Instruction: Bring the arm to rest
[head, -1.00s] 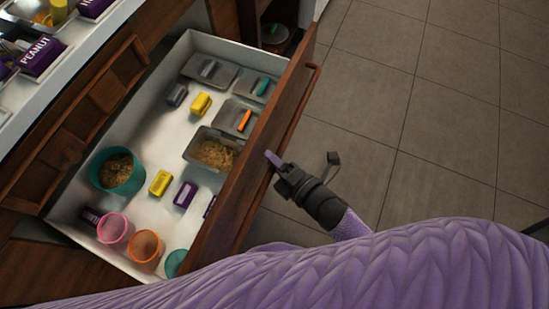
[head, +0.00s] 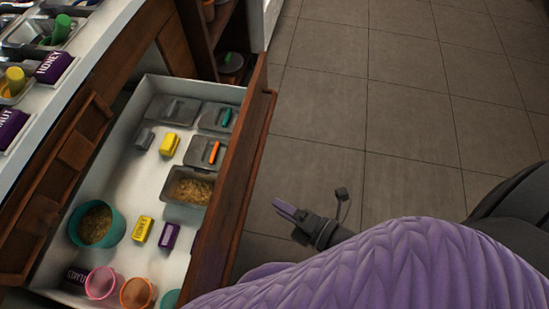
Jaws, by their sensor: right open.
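My right gripper (head: 290,210) is over the grey tiled floor, to the right of the open drawer (head: 158,90). It is open and holds nothing that I can see. A gap of floor shows between it and the wooden drawer front (head: 232,190). My purple-sleeved right arm (head: 370,265) fills the bottom of the view and hides part of the gripper's wrist. My left gripper is not in view.
The drawer holds a teal bowl (head: 97,224), a metal pan of crumbs (head: 188,187), lidded pans, small boxes and colored cups. A counter (head: 85,62) with labelled boxes is at upper left. The tiled floor (head: 400,130) at right is clear.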

